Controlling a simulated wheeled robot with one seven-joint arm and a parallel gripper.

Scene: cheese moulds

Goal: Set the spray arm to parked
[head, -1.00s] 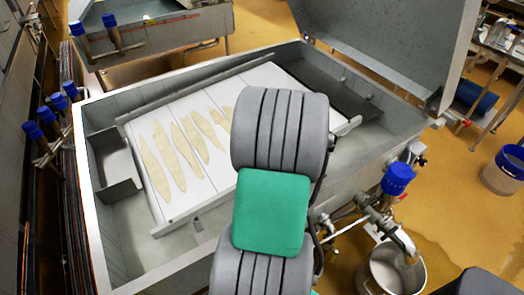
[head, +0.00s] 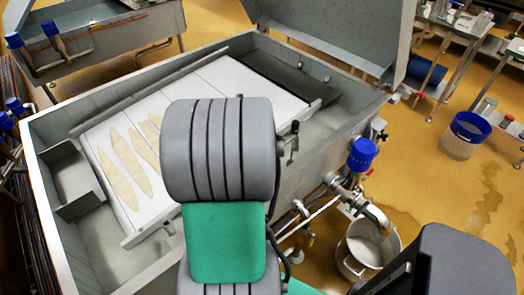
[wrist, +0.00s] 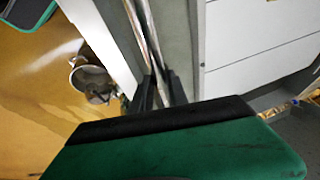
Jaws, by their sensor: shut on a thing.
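In the wrist view, my gripper (wrist: 160,92) has its dark fingers close together around a thin metal rod (wrist: 142,32). The rod runs up out of the picture from between the fingers, along the grey wall of a vat. I take the rod to be the spray arm, but its ends and pivot are not visible. In the head view, my own arm's grey and green links hide the gripper and most of the rod.
The open vat (head: 45,150) holds white panels (head: 220,78) with several pale oval shapes on them. A blue-capped valve (head: 362,153) and pipes stick out at its right side, above a metal bucket (head: 372,247). A blue-rimmed pail (head: 462,138) stands on the open floor.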

